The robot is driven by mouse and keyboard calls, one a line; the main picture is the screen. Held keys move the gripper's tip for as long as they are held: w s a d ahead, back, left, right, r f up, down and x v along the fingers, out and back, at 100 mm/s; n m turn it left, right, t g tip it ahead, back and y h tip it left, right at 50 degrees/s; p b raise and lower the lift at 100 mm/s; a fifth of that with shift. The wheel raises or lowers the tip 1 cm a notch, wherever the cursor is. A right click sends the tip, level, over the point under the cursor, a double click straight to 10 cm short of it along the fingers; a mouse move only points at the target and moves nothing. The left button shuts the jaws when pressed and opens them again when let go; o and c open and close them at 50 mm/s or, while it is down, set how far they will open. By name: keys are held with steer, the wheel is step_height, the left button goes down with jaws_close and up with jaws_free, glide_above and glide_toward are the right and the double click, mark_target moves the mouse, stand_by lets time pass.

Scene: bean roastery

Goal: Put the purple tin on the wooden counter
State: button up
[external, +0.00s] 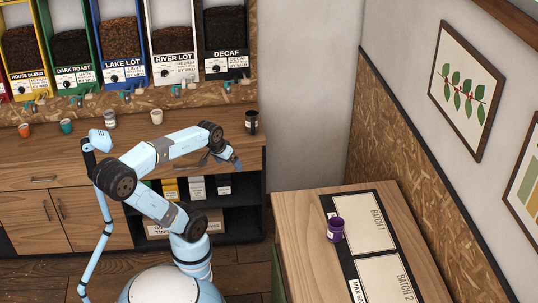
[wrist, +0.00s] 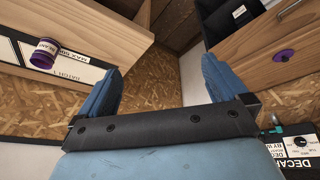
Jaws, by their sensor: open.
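The purple tin (external: 335,229) stands upright on the dark-edged batch board on the right-hand wooden table, at the left edge of the BATCH 1 panel. In the wrist view the tin (wrist: 43,53) shows at the upper left, outside the fingers. The wooden counter (external: 80,177) runs along the back left under the bean bins. My gripper (external: 221,160) is open and empty, in the air near the counter's right end, away from the tin. In the wrist view my gripper (wrist: 163,66) has its fingers wide apart with nothing between them.
A dark tin (external: 251,121) stands at the counter's right end. White (external: 157,116), grey (external: 110,119), teal (external: 67,126) and orange (external: 24,130) tins stand farther left. The table (external: 298,238) has bare wood left of the board; a chipboard panel (external: 405,150) borders its right.

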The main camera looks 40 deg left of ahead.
steer(key=shift+s+a+r+t+y, duration=0.15)
steer(key=shift+s+a+r+t, duration=0.1)
steer(key=shift+s+a+r, duration=0.25)
steer(key=shift+s+a+r+t+y, duration=0.15)
steer(key=shift+s+a+r+t, duration=0.15)
steer(key=shift+a, duration=0.35)
